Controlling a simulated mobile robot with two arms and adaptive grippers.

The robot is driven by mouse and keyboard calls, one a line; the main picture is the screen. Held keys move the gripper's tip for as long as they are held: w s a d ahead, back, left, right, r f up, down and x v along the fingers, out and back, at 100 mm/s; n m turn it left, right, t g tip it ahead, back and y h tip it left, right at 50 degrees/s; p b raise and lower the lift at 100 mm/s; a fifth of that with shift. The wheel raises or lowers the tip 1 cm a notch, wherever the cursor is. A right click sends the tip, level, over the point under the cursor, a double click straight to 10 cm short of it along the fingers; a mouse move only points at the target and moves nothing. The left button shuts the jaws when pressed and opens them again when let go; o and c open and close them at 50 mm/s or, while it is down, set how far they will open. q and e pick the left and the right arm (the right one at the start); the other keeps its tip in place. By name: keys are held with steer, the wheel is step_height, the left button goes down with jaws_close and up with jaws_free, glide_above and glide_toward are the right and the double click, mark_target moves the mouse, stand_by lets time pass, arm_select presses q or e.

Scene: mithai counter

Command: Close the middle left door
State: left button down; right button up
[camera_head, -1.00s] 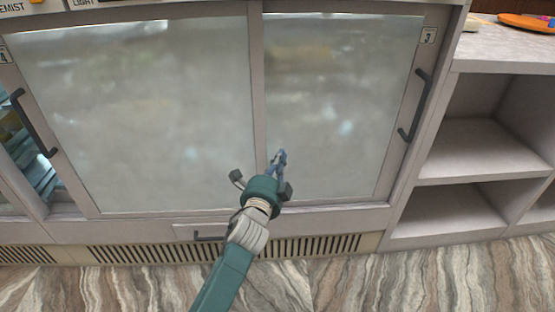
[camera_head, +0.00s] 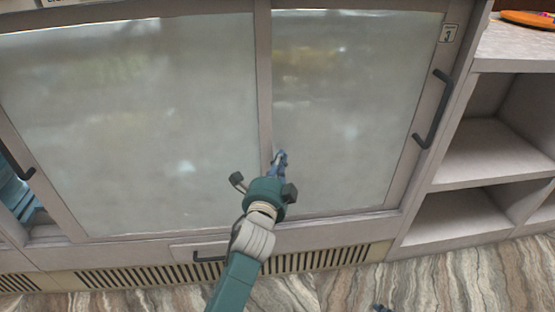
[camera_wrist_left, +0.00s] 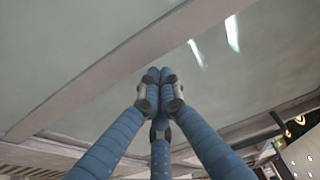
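A wide frosted sliding door (camera_head: 130,120) fills the left of the head view, with a dark bar handle (camera_head: 17,163) at its left edge. Left of its frame, a narrow opening (camera_head: 18,195) shows bluish contents inside the case. A second frosted door (camera_head: 345,110) with a label 3 and a dark handle (camera_head: 432,110) stands to its right. My left gripper (camera_head: 281,158) is in front of the upright frame between the doors, its blue fingers together and empty; the left wrist view also shows them together (camera_wrist_left: 160,76). A small dark piece at the bottom edge may be my right gripper (camera_head: 380,308).
Open shelves (camera_head: 490,155) stand right of the doors, with an orange tray (camera_head: 528,19) on top. A low drawer handle (camera_head: 208,258) and a vent grille (camera_head: 150,274) run below the doors. The marbled floor (camera_head: 330,292) in front looks clear.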

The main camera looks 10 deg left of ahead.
mark_target(209, 160)
steer(key=shift+w+a+r, duration=0.1)
steer(key=shift+w+a, duration=0.05)
steer(key=shift+a, duration=0.05)
arm_select(q)
steer(key=shift+a, duration=0.1)
